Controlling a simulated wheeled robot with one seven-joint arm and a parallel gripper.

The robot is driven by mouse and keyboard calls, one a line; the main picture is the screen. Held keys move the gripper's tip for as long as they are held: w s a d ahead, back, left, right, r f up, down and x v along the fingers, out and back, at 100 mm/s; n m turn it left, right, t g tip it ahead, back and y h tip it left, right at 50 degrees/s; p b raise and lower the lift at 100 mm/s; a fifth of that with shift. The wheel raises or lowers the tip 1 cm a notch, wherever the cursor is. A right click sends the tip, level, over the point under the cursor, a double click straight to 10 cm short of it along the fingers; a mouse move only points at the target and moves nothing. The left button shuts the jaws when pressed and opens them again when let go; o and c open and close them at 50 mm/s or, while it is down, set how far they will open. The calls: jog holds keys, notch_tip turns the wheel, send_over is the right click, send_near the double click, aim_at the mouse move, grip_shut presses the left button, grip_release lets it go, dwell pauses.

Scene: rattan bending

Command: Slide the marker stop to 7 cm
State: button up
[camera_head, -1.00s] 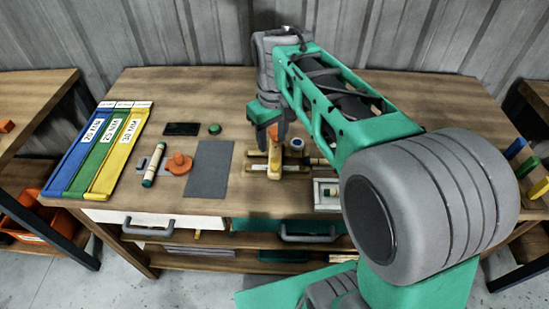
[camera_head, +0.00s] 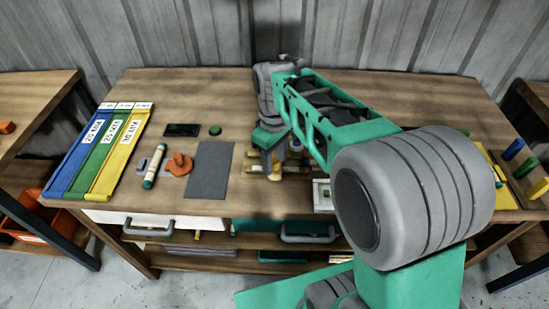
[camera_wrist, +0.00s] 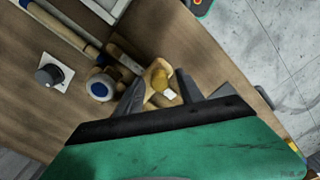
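My gripper (camera_head: 270,150) is at the wooden fixture (camera_head: 278,177) near the table's front edge. In the wrist view my gripper (camera_wrist: 158,88) has its two fingers spread, one on each side of a small yellow-tan block (camera_wrist: 161,78) with a white patch. Gaps show beside the block, so the fingers do not look closed on it. I cannot tell for certain whether this block is the marker stop. No scale or 7 cm mark is readable. In the head view my gripper hides much of the fixture.
A blue-topped round piece (camera_wrist: 101,87), a dark knob (camera_wrist: 50,73) and a pale rod (camera_wrist: 62,25) lie close to my gripper. A grey mat (camera_head: 210,170), orange piece (camera_head: 179,164) and green-ended roll (camera_head: 154,166) lie to the left. The table's back left is fairly clear.

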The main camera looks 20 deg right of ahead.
grip_shut()
dwell(1.3)
